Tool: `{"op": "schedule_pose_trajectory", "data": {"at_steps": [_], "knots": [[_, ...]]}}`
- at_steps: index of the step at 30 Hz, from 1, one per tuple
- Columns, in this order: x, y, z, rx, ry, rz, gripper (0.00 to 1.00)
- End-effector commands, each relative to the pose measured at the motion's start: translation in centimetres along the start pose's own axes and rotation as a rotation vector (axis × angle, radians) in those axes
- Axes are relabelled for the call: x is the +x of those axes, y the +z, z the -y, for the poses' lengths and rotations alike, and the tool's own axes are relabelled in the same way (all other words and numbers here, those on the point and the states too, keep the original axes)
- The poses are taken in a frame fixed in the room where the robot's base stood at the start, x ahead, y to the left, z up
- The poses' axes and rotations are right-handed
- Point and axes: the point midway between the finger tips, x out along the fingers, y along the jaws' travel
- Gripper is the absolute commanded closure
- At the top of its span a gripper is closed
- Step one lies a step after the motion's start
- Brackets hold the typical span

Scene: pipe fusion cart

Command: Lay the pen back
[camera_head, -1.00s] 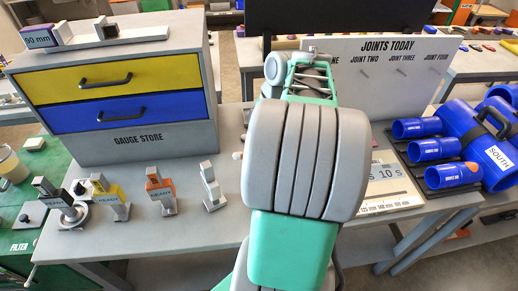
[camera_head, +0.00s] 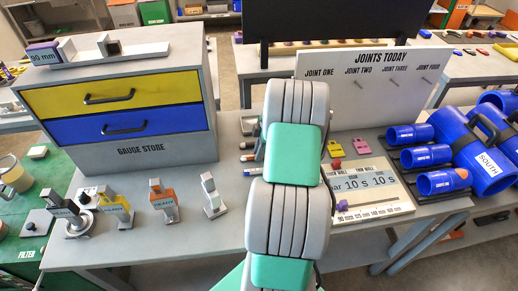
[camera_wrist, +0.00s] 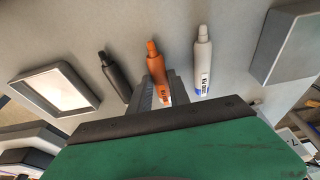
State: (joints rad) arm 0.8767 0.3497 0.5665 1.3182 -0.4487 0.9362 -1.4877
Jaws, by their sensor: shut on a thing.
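In the wrist view my gripper (camera_wrist: 162,90) is shut on the orange pen (camera_wrist: 156,66), whose body runs between the two fingers. A black pen (camera_wrist: 115,75) lies to its left and a white pen (camera_wrist: 202,60) with a blue end to its right, both apart from the fingers. The held pen is at or close to the grey surface; I cannot tell whether it touches. In the head view the white pen (camera_head: 253,172) shows beside my arm, which hides my gripper.
A shallow grey tray with a white inside (camera_wrist: 58,90) lies left of the pens. A grey block (camera_wrist: 285,42) stands to the right. In the head view the gauge store cabinet (camera_head: 130,150) stands left, and a timing board (camera_head: 375,190) lies right of my arm.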

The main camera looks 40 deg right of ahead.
Motion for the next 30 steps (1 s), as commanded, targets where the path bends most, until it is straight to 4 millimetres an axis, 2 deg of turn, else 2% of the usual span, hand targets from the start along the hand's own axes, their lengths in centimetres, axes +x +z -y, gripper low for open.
{"op": "schedule_pose_trajectory", "data": {"at_steps": [7,8,15,24,26,30], "knots": [[0.1,0.1,-0.1,-0.001,0.002,0.001,1.00],[0.1,0.1,-0.1,-0.001,0.002,0.001,0.75],[0.1,0.0,0.0,0.000,0.002,0.001,0.56],[0.3,0.1,0.0,0.000,0.000,0.000,0.56],[-0.4,0.2,-0.2,0.000,0.007,0.001,0.56],[-2.9,0.3,-0.4,-0.002,0.008,0.002,0.56]]}}
